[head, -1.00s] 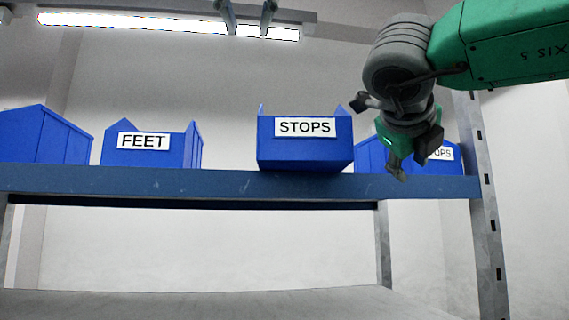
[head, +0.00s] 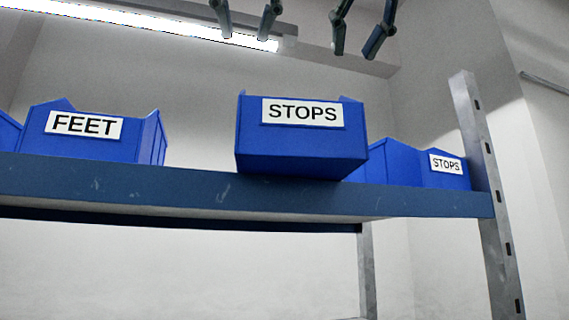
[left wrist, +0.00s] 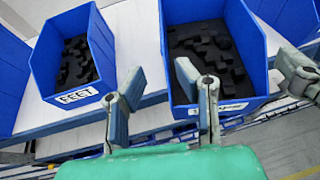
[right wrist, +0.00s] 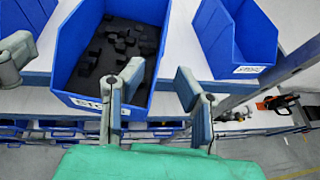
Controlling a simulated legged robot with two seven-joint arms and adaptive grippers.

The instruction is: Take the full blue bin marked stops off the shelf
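The blue bin marked STOPS (head: 300,148) sits mid-shelf, its front jutting a little past the shelf edge. Dark parts fill its floor in the left wrist view (left wrist: 172,12) and the right wrist view (right wrist: 80,35). My left gripper (head: 245,22) is open and empty, above and in front of the bin's left side; its fingers also show in the left wrist view (left wrist: 160,76). My right gripper (head: 358,38) is open and empty, above the bin's right side; its fingers also show in the right wrist view (right wrist: 158,78). Neither touches the bin.
A blue bin marked FEET (head: 85,145), with dark parts, stands left on the shelf (head: 120,188). Another STOPS bin (head: 445,182) stands to the right, set further back, and looks empty inside. A metal upright (head: 485,180) bounds the shelf's right end.

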